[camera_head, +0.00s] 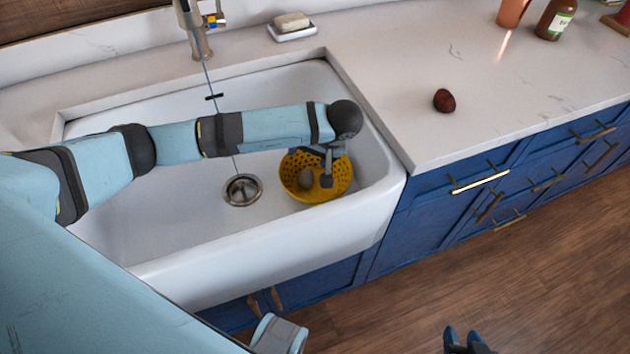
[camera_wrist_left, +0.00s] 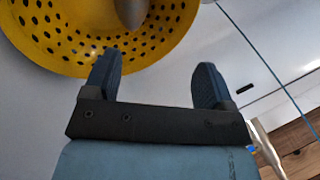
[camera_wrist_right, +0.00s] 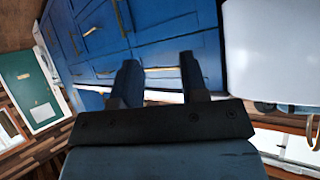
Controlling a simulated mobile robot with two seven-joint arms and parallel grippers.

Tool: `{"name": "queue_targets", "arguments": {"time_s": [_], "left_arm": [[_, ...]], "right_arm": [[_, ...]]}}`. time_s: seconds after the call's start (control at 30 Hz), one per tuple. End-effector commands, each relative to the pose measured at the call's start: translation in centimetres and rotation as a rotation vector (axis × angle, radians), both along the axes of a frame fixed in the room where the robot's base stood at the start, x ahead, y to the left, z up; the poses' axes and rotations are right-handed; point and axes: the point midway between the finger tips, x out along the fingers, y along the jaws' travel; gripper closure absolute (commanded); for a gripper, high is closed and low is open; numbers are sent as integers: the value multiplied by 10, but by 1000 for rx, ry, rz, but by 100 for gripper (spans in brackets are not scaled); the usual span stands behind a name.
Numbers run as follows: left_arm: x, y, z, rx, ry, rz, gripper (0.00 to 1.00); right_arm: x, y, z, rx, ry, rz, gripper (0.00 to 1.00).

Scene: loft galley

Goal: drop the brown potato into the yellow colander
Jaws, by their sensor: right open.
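The yellow colander (camera_head: 292,182) stands in the white sink, right of the drain. A brownish, rounded thing that looks like the potato (camera_head: 306,179) lies inside it; part of it also shows in the left wrist view (camera_wrist_left: 131,10). My left gripper (camera_head: 327,181) is over the colander's right part. In the left wrist view its two fingers (camera_wrist_left: 155,85) are wide apart with nothing between them, and the colander (camera_wrist_left: 70,62) shows beyond them. My right gripper (camera_head: 463,338) is open and empty, low in front of the cabinets; its fingers (camera_wrist_right: 160,80) are apart.
A dark reddish-brown, egg-shaped item (camera_head: 444,101) lies on the right counter (camera_head: 390,70). A soap dish (camera_head: 292,33) and faucet (camera_head: 196,35) are behind the sink (camera_head: 160,255). A brown bottle (camera_head: 556,20) stands at the far right. The counter between is mostly clear.

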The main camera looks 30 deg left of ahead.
Motion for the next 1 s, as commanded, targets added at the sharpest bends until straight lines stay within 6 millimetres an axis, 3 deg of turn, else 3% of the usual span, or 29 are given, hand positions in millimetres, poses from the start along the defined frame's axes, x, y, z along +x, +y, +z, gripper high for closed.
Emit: {"name": "queue_targets", "arguments": {"time_s": [0.37,0.73,1.0], "left_arm": [[0,-4,7,-1,-2,-2,23],[0,-38,76,1,-6,-4,23],[-2,-60,112,0,-4,-2,23]], "right_arm": [[2,0,1,0,-3,-2,60],[1,-2,15,7,13,-10,60],[0,-3,13,11,31,-19,60]]}}
